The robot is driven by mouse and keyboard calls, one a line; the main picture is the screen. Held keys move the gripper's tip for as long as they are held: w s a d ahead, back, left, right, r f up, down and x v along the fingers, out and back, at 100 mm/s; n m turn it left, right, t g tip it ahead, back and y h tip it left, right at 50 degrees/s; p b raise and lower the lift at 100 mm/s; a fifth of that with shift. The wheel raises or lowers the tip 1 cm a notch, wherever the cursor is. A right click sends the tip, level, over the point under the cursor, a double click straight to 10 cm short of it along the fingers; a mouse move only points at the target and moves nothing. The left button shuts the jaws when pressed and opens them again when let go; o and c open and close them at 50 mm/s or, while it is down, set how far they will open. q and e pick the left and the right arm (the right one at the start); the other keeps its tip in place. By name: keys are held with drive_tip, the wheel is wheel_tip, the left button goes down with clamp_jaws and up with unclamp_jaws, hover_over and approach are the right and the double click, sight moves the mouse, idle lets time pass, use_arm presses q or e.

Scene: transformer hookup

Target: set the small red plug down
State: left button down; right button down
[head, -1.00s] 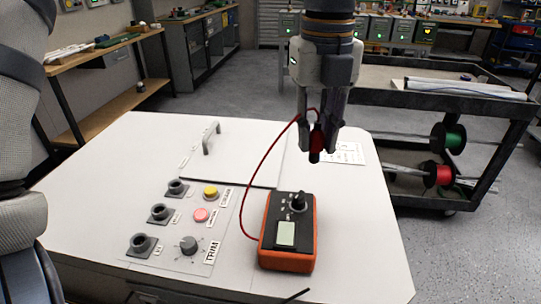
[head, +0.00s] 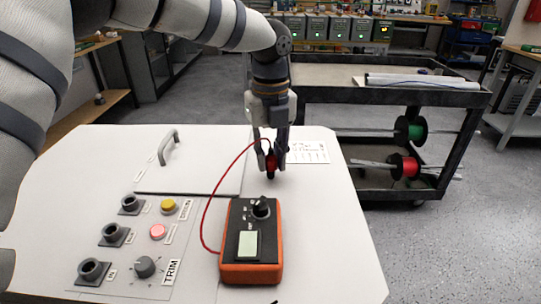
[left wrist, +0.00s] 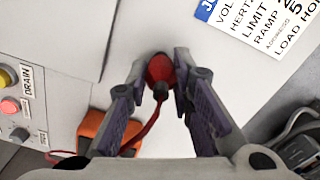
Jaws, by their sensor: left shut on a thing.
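The small red plug (head: 271,162) is between the fingers of my left gripper (head: 270,157), with its dark tip pointing down over the white panel top. My left gripper is shut on it. In the left wrist view the red plug (left wrist: 160,70) shows between the two fingertips. A thin red lead (head: 212,205) runs from the plug to the orange handheld meter (head: 251,272). The plug is beyond the meter and left of the printed label (head: 308,152). I cannot tell whether its tip touches the surface. My right gripper is not in view.
Left of the meter are several grey sockets (head: 115,234), a yellow button (head: 169,206), a pink button (head: 158,231) and the TRIM knob (head: 144,266). A panel handle (head: 168,147) stands up at the back left. A dark cart (head: 345,95) stands behind; the panel's right side is bare.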

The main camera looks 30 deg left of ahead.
sight(271, 149)
use_arm(q)
drive_tip(key=shift+f, duration=0.2)
drive_tip(key=c, duration=1.4)
unclamp_jaws()
wheel_tip(271, 149, up, 12)
drive_tip(key=shift+r, duration=0.2)
